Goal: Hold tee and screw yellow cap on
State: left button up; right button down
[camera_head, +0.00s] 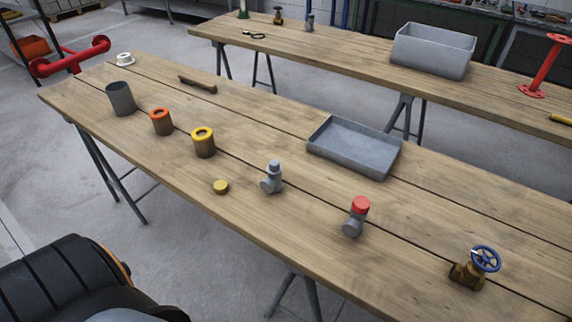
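A small yellow cap (221,187) lies on the near wooden table, towards its front edge. A grey tee fitting (271,178) stands just to the right of the cap, apart from it, with nothing yellow on it. A second grey tee-like fitting (353,222) with a red cap (360,204) on top stands further right. Neither of my grippers is in view. Dark rounded parts that seem to be my own body show at the lower left, away from the table.
The near table (440,218) also holds a grey tray (355,146), a blue-wheeled valve (474,267), a yellow-topped cylinder (203,142), an orange-topped cylinder (161,121) and a grey cup (121,98). A grey bin (433,50) stands on the far table. Table around the cap and tee is clear.

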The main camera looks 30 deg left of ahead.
aim_at(273, 184)
jog(key=u, duration=1.55)
